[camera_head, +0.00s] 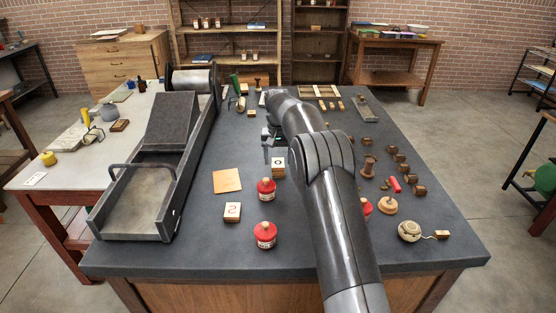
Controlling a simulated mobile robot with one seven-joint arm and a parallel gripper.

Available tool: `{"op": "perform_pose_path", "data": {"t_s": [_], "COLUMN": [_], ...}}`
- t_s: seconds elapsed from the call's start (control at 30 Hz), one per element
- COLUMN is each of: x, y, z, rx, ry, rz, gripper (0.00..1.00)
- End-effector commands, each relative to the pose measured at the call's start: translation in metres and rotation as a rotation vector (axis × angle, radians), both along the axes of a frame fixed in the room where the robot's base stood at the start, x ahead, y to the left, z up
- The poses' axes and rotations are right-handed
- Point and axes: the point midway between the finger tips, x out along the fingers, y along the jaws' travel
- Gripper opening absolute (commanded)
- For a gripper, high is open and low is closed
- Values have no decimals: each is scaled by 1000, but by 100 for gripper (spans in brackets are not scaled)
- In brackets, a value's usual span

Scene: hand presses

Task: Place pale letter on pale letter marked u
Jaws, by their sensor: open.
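One pale letter block (279,165) stands on the dark table in camera_head, with a dark round mark on its near face. Another pale block (232,212) stands nearer and to the left, with a reddish mark too small to read surely; I cannot tell which block is marked u. My gripper (268,153) is open, pointing down just left of and behind the first block. My arm crosses the table from the lower right. I cannot tell whether a finger touches the block, and part of the gripper is hidden by my arm.
A tan sheet (227,181) lies left. A grey press (160,172) fills the left side. Wooden pieces (387,205) and a twine ball (409,230) lie right of my arm.

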Motion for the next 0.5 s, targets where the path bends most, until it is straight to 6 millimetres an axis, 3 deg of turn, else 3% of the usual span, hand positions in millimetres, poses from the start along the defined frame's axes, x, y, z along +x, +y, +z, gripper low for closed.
{"op": "perform_pose_path", "data": {"t_s": [0.3, 0.5], "x": [1, 0], "y": [0, 0], "z": [68, 100], "rx": [1, 0], "ry": [-4, -2], "rz": [0, 0], "gripper": [62, 62]}}
